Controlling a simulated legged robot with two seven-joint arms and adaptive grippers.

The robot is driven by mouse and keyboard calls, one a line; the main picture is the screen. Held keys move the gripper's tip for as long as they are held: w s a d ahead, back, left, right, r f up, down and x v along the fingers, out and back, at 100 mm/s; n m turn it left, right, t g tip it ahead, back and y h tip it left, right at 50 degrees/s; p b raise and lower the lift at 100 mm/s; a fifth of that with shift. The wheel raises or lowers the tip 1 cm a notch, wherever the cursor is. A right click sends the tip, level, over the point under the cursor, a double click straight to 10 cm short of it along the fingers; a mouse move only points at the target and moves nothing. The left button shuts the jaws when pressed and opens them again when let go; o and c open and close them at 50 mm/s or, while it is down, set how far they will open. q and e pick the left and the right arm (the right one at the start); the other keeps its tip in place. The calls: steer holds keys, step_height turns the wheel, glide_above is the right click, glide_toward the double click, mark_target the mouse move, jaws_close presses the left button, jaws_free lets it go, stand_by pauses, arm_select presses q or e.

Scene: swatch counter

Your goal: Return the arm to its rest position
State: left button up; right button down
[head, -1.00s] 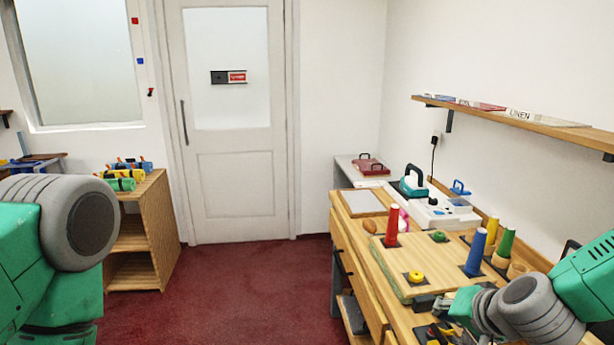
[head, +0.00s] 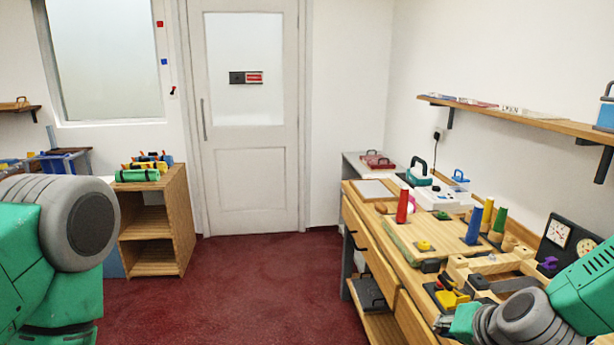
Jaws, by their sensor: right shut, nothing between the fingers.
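My right arm comes in from the lower right, and its gripper (head: 444,325) is low over the near part of the wooden counter (head: 404,322). The gripper is shut and holds nothing. Its fingers are small and dark in the head view. My left arm (head: 60,225) fills the lower left. Its gripper is out of view.
On the counter stand a red cone (head: 402,206), a blue cone (head: 474,226), a board with a yellow ring (head: 424,245), a wooden frame and a black panel (head: 570,240). A wall shelf (head: 520,117) hangs above. Red carpet (head: 250,275) is clear before the door (head: 255,180).

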arm_select(q)
step_height(320, 180, down, 14)
steer(key=d+b, duration=0.1)
steer(key=b, duration=1.2)
steer(key=shift+w+r, duration=0.2)
steer(key=shift+w, duration=0.05)
arm_select(e)
steer(key=s+d+f+n+g+h, duration=0.1)
steer(key=s+d+f+n+g, duration=0.1)
steer(key=s+f, duration=1.2)
steer(key=s+d+f+n+g+h, duration=0.1)
steer(key=s+f+n+g, duration=0.3)
steer(key=s+f, duration=1.1)
step_height(320, 180, down, 5)
steer(key=shift+d+r+g, duration=0.15)
steer(key=shift+d+g, duration=0.4)
steer(key=shift+g, duration=0.35)
steer(key=shift+s+a, duration=0.1)
steer(key=shift+a, duration=0.05)
